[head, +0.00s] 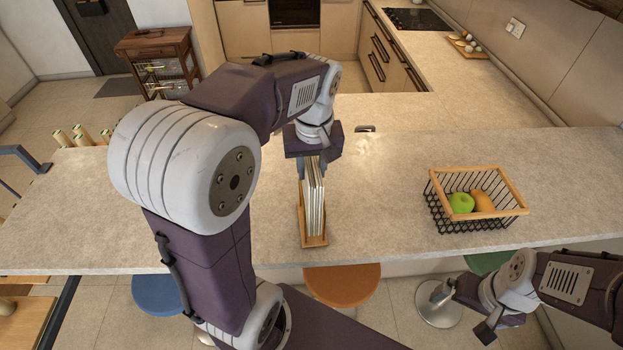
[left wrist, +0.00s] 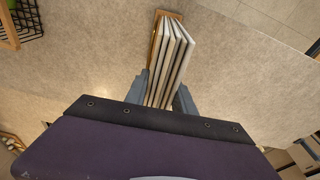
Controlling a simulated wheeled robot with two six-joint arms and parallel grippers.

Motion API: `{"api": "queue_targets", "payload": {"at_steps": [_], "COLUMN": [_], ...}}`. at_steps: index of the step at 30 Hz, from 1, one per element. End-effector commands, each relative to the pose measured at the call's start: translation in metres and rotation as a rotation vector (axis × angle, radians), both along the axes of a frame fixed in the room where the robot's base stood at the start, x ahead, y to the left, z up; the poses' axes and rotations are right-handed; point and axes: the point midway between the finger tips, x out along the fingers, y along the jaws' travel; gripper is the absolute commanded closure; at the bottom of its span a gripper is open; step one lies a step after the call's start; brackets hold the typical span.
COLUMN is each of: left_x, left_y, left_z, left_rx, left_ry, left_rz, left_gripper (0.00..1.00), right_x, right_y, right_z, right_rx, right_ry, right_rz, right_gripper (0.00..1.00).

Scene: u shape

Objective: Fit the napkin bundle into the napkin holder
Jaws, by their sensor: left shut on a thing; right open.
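The napkin bundle (head: 313,194) is a stack of several white, flat, upright layers. It stands within the wooden napkin holder (head: 316,240) on the counter; whether it rests fully on the holder's base I cannot tell. My left gripper (head: 312,165) is shut on the far end of the bundle from above. In the left wrist view the bundle (left wrist: 172,60) lies between the two fingers (left wrist: 164,97), with the holder's wooden side (left wrist: 155,45) along its left. My right gripper (head: 487,325) is open and empty at the lower right, apart from the counter.
A black wire basket with a wooden rim (head: 508,184) holds a green apple (head: 461,203) and an orange-brown fruit (head: 482,201) on the right of the counter (head: 390,210). The counter between the holder and basket is clear. Stools (head: 342,284) stand below the front edge.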

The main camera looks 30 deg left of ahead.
Motion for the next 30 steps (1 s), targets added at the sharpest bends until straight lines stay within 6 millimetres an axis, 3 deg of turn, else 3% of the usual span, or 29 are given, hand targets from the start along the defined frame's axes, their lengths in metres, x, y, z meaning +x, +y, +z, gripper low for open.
{"api": "queue_targets", "payload": {"at_steps": [6, 18, 19, 21, 30], "left_x": [-0.001, -0.001, -0.001, -0.001, -0.001], "left_y": [0.0, 0.0, 0.0, 0.0, 0.0], "left_z": [-0.034, -0.043, -0.042, -0.041, -0.039], "left_rx": [-0.001, -0.001, -0.001, -0.001, -0.001], "left_ry": [0.004, 0.001, 0.001, 0.001, 0.001], "left_rz": [0.0, 0.0, 0.0, 0.0, 0.0], "left_gripper": [1.0, 1.0, 0.61, 0.48, 0.48], "right_x": [0.0, 0.0, 0.0, 0.0, 0.0], "right_y": [0.0, 0.0, 0.0, 0.0, 0.0], "right_z": [0.002, -0.002, -0.001, 0.0, 0.001], "right_rx": [0.0, 0.0, 0.0, 0.0, 0.0], "right_ry": [0.0, 0.0, 0.0, 0.0, 0.0], "right_rz": [0.0, 0.0, 0.0, 0.0, 0.0], "right_gripper": [0.0, 0.0, 0.0, 0.0, 0.0]}}
